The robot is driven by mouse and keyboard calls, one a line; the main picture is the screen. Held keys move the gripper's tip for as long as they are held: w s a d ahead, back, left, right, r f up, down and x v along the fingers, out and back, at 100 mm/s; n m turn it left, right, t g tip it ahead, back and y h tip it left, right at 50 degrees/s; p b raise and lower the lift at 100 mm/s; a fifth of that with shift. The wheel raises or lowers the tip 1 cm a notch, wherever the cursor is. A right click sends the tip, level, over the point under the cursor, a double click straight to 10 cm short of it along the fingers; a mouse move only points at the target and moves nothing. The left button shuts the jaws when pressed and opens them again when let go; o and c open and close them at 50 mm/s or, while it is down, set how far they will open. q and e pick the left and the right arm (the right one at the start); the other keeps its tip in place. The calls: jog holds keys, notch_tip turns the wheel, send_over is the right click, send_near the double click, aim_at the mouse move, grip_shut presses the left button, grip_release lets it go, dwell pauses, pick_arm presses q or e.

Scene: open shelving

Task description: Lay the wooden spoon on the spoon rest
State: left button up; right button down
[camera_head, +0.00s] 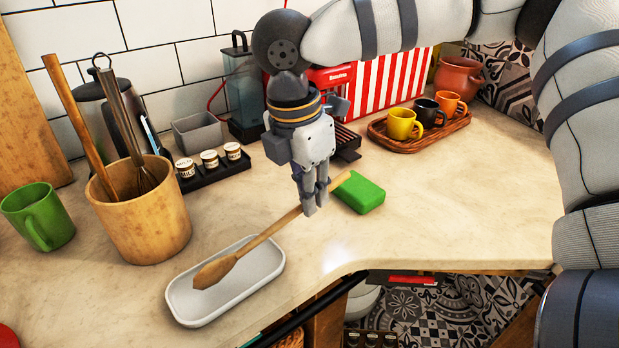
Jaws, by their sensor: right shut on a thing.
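The wooden spoon (258,241) slants across the counter, its bowl at the lower left and its handle end at the upper right. My right gripper (315,207) is shut on the handle and points down. The spoon's bowl is over the spoon rest (265,281), a shallow white oblong dish near the counter's front edge. I cannot tell whether the bowl touches the dish. The handle reaches past the dish's right rim, and its end passes close to a green block. My left gripper is not in view.
A wooden utensil pot (148,225) holding a spoon and whisk stands left of the rest. A green sponge-like block (361,194) lies right of my gripper. Behind are small jars on a black tray (215,174) and cups on a wooden tray (400,147). The counter at right is clear.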

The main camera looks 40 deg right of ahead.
jog(key=c, duration=1.6)
grip_release()
jog(key=r, duration=0.4)
jog(key=a+r, duration=0.1)
jog(key=r, duration=0.7)
jog(key=shift+a, duration=0.4)
jog(key=shift+s+f, duration=0.1)
